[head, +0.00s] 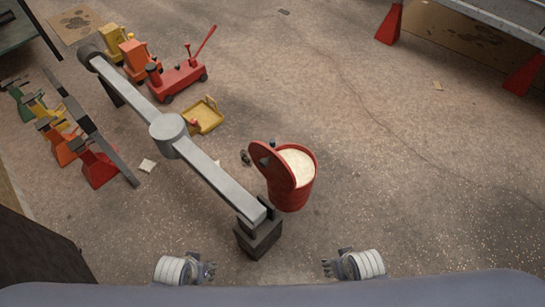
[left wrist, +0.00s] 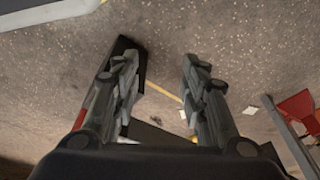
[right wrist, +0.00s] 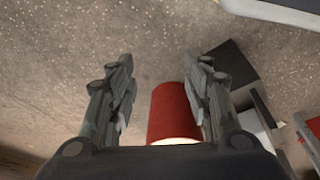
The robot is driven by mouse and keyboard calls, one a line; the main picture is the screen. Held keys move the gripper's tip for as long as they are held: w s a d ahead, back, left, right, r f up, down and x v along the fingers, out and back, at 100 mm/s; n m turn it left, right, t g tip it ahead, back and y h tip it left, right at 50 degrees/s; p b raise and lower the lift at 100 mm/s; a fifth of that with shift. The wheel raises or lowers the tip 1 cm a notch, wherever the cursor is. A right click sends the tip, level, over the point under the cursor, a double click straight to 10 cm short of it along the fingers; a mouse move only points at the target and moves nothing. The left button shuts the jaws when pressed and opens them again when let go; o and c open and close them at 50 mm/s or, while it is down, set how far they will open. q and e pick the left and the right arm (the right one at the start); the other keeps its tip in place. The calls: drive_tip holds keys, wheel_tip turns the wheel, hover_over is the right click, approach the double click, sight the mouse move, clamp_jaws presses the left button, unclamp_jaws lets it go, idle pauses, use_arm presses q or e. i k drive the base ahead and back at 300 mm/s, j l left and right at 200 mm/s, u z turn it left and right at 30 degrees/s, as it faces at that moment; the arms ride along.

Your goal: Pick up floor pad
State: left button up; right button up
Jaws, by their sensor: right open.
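Several flat pieces lie on the floor, and I cannot tell for sure which is the floor pad. A brown, dark-stained sheet (head: 75,24) lies at the top left of the head view, and another brown stained sheet (head: 470,32) lies at the top right, partly under a bench. A small pale square (head: 147,165) lies left of the grey beam. My left gripper (head: 208,272) is open and empty at the bottom of the head view; its fingers stand apart in the left wrist view (left wrist: 160,62). My right gripper (head: 327,268) is open and empty at the bottom; its fingers also stand apart in the right wrist view (right wrist: 160,62).
A red bin (head: 292,196) with raised lid and pale contents stands ahead of my right gripper. A long grey beam (head: 215,175) on dark supports runs diagonally to its left. Red, orange and yellow equipment (head: 180,78) stands behind. The floor right of the bin is mostly clear.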

sight(271, 141)
drive_tip(key=i+l+u, duration=0.15)
drive_tip(key=l, duration=0.25)
drive_tip(key=i+l+u, duration=0.2)
drive_tip(key=l, duration=0.25)
drive_tip(key=l+u, duration=0.15)
drive_tip(key=l, duration=0.25)
